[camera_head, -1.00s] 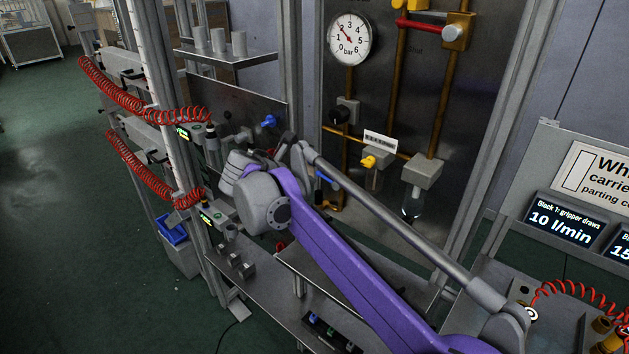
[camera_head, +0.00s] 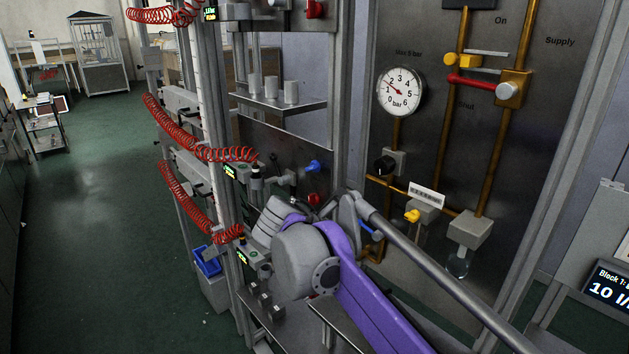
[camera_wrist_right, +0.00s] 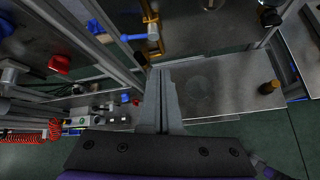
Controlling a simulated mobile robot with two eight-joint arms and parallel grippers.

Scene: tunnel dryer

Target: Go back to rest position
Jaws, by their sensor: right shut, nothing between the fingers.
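My right arm (camera_head: 380,310), purple and grey, comes in from the lower right of the head view. Its grey rounded joint (camera_head: 305,262) is in front of the valve panel. My right gripper (camera_wrist_right: 161,75) shows in the right wrist view, its two grey fingers together with nothing between them. It points over a grey metal shelf (camera_wrist_right: 225,90), and I cannot tell how far above it. In the head view the arm hides the right fingertips. My left gripper is in neither current view.
A pressure gauge (camera_head: 401,91), copper pipes (camera_head: 491,150) and a yellow valve (camera_head: 412,215) are on the panel behind my arm. Red coiled hoses (camera_head: 180,130) hang at the left frame. A display (camera_head: 608,290) stands at the right. Green floor (camera_head: 90,230) is open on the left.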

